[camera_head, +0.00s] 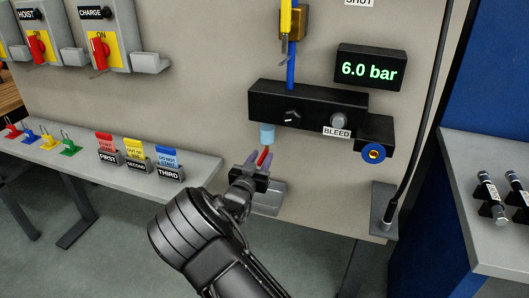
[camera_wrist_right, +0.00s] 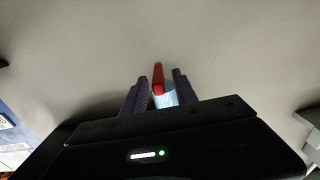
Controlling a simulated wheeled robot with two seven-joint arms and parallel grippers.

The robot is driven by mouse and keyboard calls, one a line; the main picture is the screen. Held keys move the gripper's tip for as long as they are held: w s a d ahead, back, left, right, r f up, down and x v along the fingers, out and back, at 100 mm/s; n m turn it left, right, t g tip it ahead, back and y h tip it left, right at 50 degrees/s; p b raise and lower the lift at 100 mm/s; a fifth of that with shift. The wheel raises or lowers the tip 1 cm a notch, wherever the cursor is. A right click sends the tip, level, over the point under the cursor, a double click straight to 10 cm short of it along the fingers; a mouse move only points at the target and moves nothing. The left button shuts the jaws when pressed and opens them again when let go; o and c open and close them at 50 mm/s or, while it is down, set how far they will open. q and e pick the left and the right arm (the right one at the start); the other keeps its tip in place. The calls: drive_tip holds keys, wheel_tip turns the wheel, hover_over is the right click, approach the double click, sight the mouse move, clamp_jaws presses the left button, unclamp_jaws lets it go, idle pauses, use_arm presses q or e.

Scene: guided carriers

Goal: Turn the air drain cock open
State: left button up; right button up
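The air drain cock shows as a red lever (camera_head: 264,156) under a light blue cylinder (camera_head: 267,134) at the left underside of the black air block. My right gripper (camera_head: 262,165) is just below the block, with its two purple-grey fingers on either side of the red lever. In the right wrist view the red lever (camera_wrist_right: 158,77) stands upright between the fingers, with a gap on each side, and the pale blue body (camera_wrist_right: 166,98) shows beside it. The gripper is open. My left gripper is not in view.
The black air block (camera_head: 310,107) has a dark knob and a grey button labelled BLEED (camera_head: 338,121). A display (camera_head: 370,68) reads 6.0 bar. A grey bracket (camera_head: 269,198) is below the gripper. A bench with coloured tags (camera_head: 138,150) stands left; a hose (camera_head: 420,120) hangs right.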

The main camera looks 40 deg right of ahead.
sight(266, 149)
drive_tip(key=shift+x, duration=1.7)
drive_tip(key=shift+c, duration=0.3)
clamp_jaws()
